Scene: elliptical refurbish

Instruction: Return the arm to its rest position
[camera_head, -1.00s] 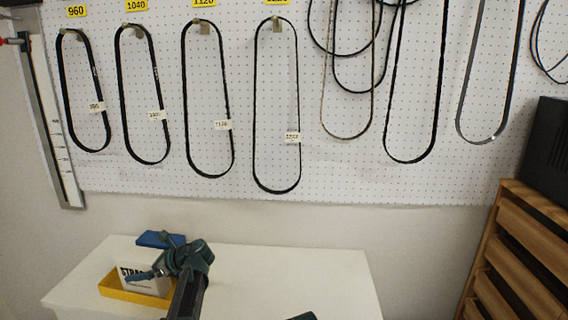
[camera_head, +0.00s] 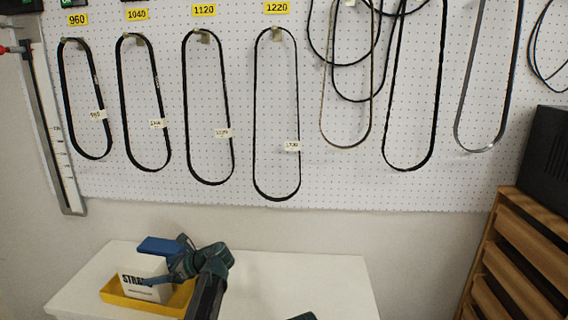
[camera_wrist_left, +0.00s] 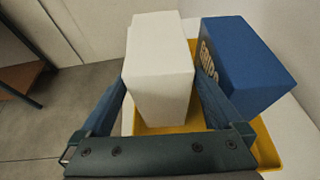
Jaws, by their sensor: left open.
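My left gripper (camera_head: 168,262) is open, over a white box (camera_head: 146,282) with dark lettering that stands in a yellow tray (camera_head: 122,299) on the white table. In the left wrist view the white box (camera_wrist_left: 158,75) shows between the two blue fingers; I cannot tell whether they touch it. A blue box (camera_head: 158,246) stands beside the white one and shows larger in the wrist view (camera_wrist_left: 245,65). No fingers of my right gripper show; only a small dark piece sits at the bottom edge of the head view.
The white table (camera_head: 300,275) is clear to the right of the tray. A pegboard (camera_head: 340,180) with several hanging belts covers the wall behind. A wooden slatted rack (camera_head: 520,255) with a black box (camera_head: 548,155) on it stands at the right.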

